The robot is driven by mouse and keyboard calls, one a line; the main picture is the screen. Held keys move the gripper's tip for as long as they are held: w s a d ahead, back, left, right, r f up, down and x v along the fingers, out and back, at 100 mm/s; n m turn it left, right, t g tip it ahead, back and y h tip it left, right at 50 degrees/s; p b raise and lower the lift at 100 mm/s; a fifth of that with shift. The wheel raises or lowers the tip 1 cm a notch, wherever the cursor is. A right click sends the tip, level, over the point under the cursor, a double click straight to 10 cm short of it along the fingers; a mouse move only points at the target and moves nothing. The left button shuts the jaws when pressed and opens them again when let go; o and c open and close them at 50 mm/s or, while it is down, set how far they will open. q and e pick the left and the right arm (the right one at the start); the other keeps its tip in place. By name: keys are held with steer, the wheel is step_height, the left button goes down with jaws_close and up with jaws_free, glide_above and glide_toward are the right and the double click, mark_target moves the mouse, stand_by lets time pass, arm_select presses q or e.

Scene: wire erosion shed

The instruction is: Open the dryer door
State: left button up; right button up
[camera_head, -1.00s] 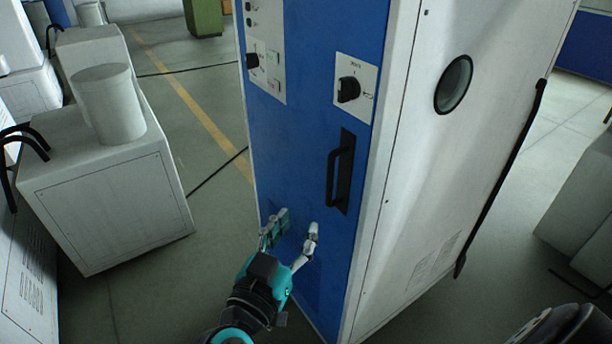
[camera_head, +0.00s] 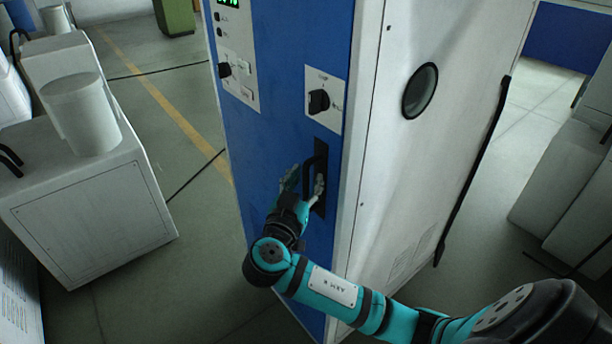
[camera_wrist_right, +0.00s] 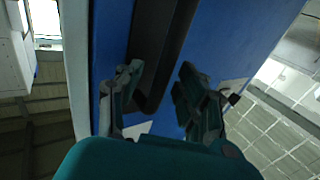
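The dryer is a tall cabinet with a blue front door (camera_head: 275,120) that looks closed. A black vertical bar handle (camera_head: 320,157) sits on the door near its right edge. My right gripper (camera_head: 305,182) is at the handle's lower part, with one finger on each side of it. In the right wrist view the black handle (camera_wrist_right: 160,50) passes between the two spread fingers (camera_wrist_right: 158,92). Gaps show between the handle and the fingers, so the gripper is open. The lower handle is partly hidden by the fingers in the head view. My left gripper is not in view.
A black knob (camera_head: 318,101) is above the handle, and a control panel (camera_head: 236,65) is at upper left. The dryer's white side (camera_head: 400,170) has a round port (camera_head: 420,91). A white cabinet (camera_head: 95,215) stands at left, with open floor between.

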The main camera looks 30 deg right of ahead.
steer(key=shift+w+d, duration=0.15)
steer(key=shift+d, duration=0.05)
jaws_close()
steer(key=shift+f, duration=0.1)
stand_by(0.5)
